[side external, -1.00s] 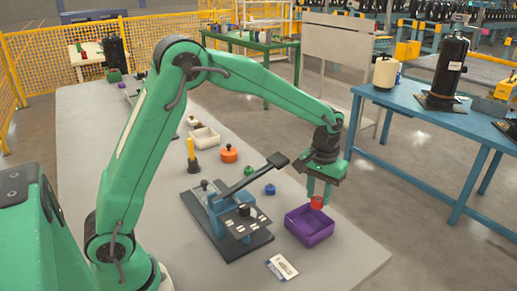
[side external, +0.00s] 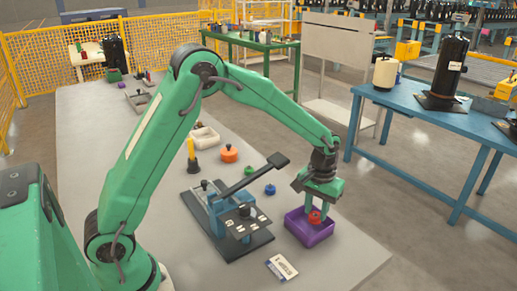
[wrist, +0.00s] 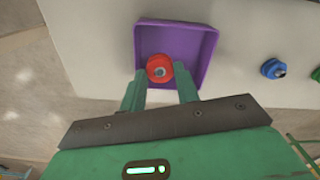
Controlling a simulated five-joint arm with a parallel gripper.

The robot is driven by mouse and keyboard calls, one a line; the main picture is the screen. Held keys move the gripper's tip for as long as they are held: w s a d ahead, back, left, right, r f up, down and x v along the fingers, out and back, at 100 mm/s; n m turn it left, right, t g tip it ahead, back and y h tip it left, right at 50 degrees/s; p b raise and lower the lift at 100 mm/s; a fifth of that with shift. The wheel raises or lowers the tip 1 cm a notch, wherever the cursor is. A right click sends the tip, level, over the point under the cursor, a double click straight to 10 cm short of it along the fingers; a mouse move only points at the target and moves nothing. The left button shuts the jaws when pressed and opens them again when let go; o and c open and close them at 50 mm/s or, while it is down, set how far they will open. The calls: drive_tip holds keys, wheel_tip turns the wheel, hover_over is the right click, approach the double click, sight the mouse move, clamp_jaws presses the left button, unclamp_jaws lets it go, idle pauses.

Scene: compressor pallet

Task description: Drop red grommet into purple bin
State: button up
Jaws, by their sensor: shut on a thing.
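The red grommet (side external: 314,217) is between the fingers of my gripper (side external: 317,213), which is shut on it. In the side view the grommet is low over the purple bin (side external: 298,236), within its rim. The wrist view shows the grommet (wrist: 159,68) against the bin's floor, between my fingertips (wrist: 160,82), with the bin (wrist: 201,40) around it. I cannot tell whether the grommet touches the floor of the bin.
A blue press fixture (side external: 222,222) with a long dark lever stands left of the bin. A blue grommet (side external: 270,189), a green one (side external: 249,171) and an orange round part (side external: 229,154) lie behind it. A white card (side external: 281,267) lies in front. The table is clear right of the bin.

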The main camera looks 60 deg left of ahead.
drive_tip(key=shift+f, duration=0.35)
drive_tip(key=o, duration=1.1)
drive_tip(key=shift+r, duration=0.1)
drive_tip(key=shift+r, duration=3.85)
